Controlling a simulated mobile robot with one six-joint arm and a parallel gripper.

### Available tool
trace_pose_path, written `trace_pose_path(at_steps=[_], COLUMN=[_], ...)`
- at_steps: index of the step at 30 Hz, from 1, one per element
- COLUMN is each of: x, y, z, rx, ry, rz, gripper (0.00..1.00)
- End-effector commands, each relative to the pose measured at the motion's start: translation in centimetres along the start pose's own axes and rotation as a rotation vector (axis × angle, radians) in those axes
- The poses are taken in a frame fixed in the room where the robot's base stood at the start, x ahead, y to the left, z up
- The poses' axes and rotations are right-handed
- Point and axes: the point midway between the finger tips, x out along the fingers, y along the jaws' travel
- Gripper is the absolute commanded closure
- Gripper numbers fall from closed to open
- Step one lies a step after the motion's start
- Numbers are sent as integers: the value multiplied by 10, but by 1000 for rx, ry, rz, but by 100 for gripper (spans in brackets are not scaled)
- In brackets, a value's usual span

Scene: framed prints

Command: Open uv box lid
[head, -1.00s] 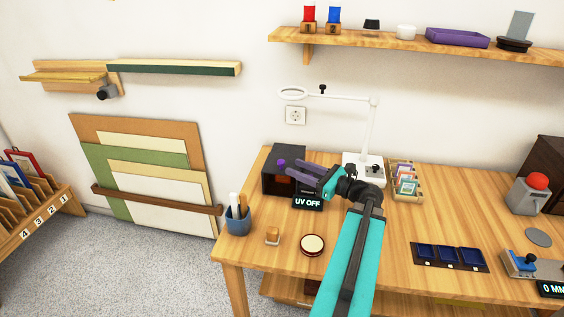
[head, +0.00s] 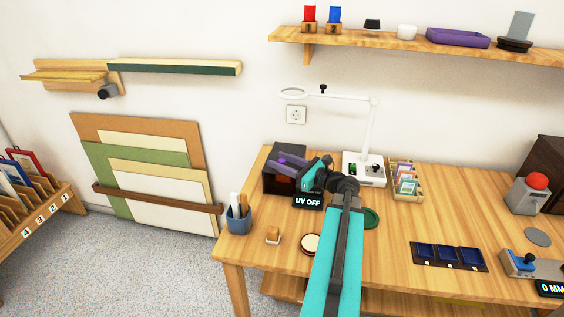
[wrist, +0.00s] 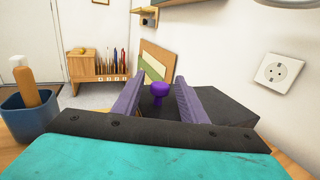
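The UV box (head: 271,184) is a dark box at the left back of the table, with its lid down. A purple knob (wrist: 159,90) stands up from the lid in the wrist view. The dark lid top (wrist: 225,107) shows to the right of my fingers there. My gripper (head: 286,163) is over the box. In the wrist view my gripper (wrist: 159,82) is open, with one purple finger on each side of the knob and gaps between. A "UV OFF" display (head: 308,201) stands in front of the box. My gripper partly hides the box in the head view.
A blue cup with sticks (head: 238,220) stands at the table's left edge. A white magnifier lamp (head: 364,168) stands right of the box. A small wooden block (head: 273,235), a round cream disc (head: 311,243) and a green disc (head: 371,218) lie nearer the front.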

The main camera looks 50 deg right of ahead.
Motion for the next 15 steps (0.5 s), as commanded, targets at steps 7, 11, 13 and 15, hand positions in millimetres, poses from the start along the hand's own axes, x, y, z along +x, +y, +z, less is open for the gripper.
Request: trace_pose_path(at_steps=[7, 11, 13, 15], x=[0, -1, -1, 0], y=[0, 0, -1, -2], z=[0, 0, 0, 0], rx=[0, 0, 0, 0], ry=[0, 0, 0, 0], rz=[-1, -1, -1, -1], gripper=[97, 100, 100, 100])
